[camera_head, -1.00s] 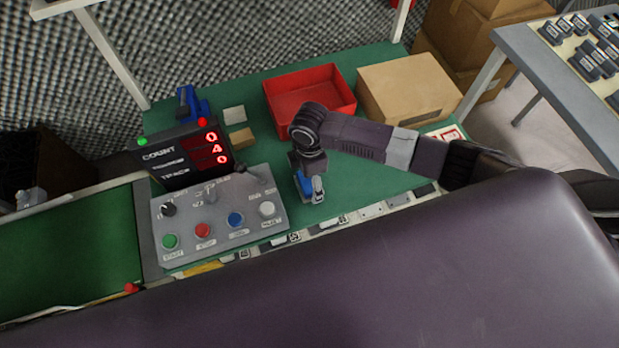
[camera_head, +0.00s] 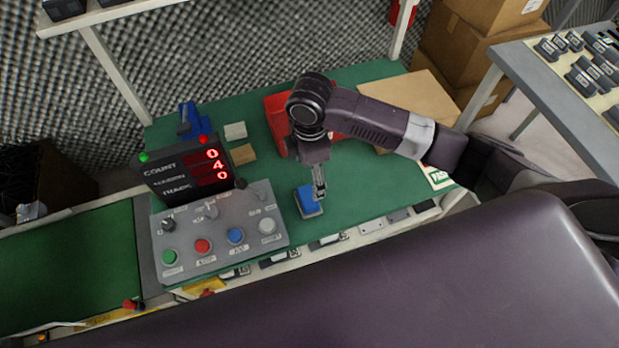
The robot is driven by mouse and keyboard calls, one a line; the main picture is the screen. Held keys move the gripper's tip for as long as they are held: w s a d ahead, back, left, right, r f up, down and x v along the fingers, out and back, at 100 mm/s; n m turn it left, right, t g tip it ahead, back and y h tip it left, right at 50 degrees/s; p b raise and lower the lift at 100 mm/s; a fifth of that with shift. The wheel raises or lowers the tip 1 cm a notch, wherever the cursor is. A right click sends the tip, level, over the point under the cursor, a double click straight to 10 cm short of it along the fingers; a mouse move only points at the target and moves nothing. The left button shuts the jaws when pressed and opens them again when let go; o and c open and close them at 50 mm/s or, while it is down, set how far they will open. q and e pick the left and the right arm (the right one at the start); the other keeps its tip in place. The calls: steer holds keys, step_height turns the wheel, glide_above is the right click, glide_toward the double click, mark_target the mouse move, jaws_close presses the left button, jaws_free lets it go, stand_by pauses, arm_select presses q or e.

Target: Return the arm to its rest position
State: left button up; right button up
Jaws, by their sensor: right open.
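My right arm comes in from the right and bends down over the green table (camera_head: 365,200). My right gripper (camera_head: 319,194) points down at its end and is open. A blue block-like object (camera_head: 307,202) is right beside and partly behind the fingers. I cannot tell whether the fingers touch it. My left gripper is not in view.
A grey control panel (camera_head: 205,250) with buttons and a counter display (camera_head: 165,175) stand left of the gripper. A red bin (camera_head: 277,118) and a cardboard box (camera_head: 410,92) are behind my arm. A blue device (camera_head: 193,120) stands at the back left. Another table (camera_head: 545,90) is at the right.

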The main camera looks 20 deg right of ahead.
stand_by(0.5)
steer(key=s+a+f+m+t+y, duration=0.1)
steer(key=s+a+m+t+y, duration=0.15)
steer(key=s+a+m, duration=0.4)
steer(key=s+d+m+t+h, duration=0.1)
steer(key=s+d+m+h, duration=0.1)
steer(key=s+d+m, duration=0.95)
step_height(320, 180, down, 26)
steer(key=s+d+n+g, duration=0.1)
steer(key=s+d+n, duration=0.1)
steer(key=s+d+f+g, duration=0.1)
steer(key=s+d+f, duration=0.1)
steer(key=s+f, duration=1.4)
steer(key=shift+d, duration=0.4)
